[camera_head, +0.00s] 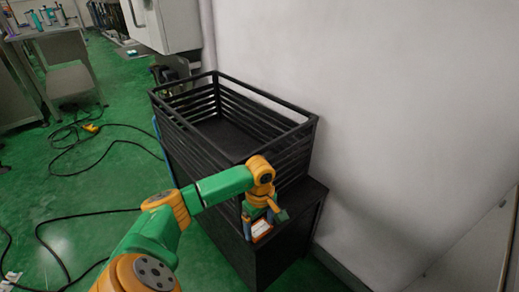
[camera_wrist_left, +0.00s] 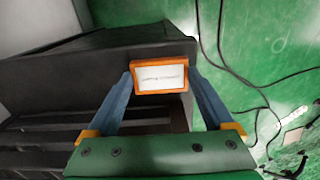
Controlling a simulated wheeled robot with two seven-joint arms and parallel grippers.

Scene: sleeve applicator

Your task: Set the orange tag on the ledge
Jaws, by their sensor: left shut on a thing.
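The orange tag (camera_head: 262,230) has an orange frame around a white face. In the left wrist view the tag (camera_wrist_left: 160,78) shows a line of small print, too small to read. My left gripper (camera_head: 262,222) is shut on the tag, with one blue finger at each side of it. The black ledge (camera_head: 302,203) is the bare strip of the cabinet top beside the slatted crate. The tag is at the front edge of this ledge; in the left wrist view it overlaps the dark surface (camera_wrist_left: 90,62). I cannot tell whether it touches. My right gripper is not in view.
A black slatted crate (camera_head: 293,135) stands on the cabinet just behind my left gripper. A white wall (camera_head: 400,120) rises on the right. Black cables (camera_head: 90,215) lie on the green floor (camera_head: 110,170) at the left.

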